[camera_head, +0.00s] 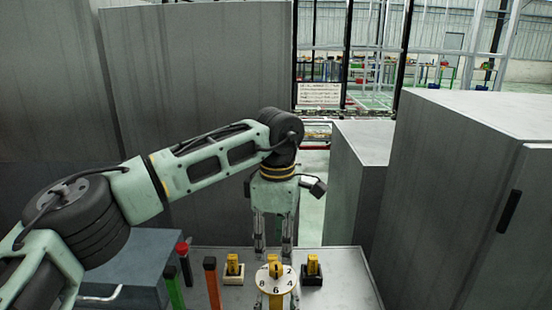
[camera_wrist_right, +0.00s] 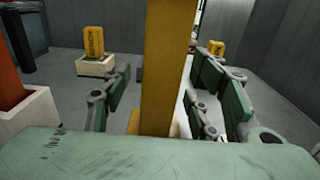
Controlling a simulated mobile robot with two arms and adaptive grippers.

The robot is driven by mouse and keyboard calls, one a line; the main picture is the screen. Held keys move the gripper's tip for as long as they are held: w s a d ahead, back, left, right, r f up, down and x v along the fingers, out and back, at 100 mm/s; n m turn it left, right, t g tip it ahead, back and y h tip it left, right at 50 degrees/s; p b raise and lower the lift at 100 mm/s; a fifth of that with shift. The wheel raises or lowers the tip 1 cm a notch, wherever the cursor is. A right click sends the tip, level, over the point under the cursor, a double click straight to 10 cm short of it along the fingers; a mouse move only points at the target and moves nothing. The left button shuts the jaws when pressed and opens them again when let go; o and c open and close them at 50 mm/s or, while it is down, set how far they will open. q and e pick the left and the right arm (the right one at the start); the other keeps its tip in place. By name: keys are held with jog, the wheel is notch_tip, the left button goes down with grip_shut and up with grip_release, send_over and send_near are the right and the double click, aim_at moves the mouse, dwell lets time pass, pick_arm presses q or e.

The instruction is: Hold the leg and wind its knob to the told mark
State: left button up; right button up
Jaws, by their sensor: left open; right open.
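The yellow leg (camera_wrist_right: 168,60) stands upright in the right wrist view. Its knob, a round white dial (camera_head: 263,281) with dark numbers 2, 4, 6 and 8 and a yellow piece at its centre, shows in the head view. My right gripper (camera_wrist_right: 160,92) is open, with its fingers on either side of the leg and gaps visible. My left gripper (camera_head: 273,236) is open and empty, pointing down just behind the dial and apart from it. The lower part of the leg is partly hidden by my right gripper.
A yellow block (camera_head: 232,262) on a pale base stands left of the dial. Another yellow block (camera_head: 312,264) on a black base stands right. Orange (camera_head: 212,285) and green (camera_head: 174,288) posts stand further left. Grey cabinets (camera_head: 455,180) flank the grey tabletop (camera_head: 345,275).

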pick_arm(q)
jog(key=shift+r+p, duration=0.55)
pick_arm(e)
jog(key=shift+s+r, duration=0.1)
jog(key=shift+s, duration=3.95)
jog(key=o, duration=0.6)
jog(key=shift+c, duration=0.2)
jog(key=s, duration=1.2)
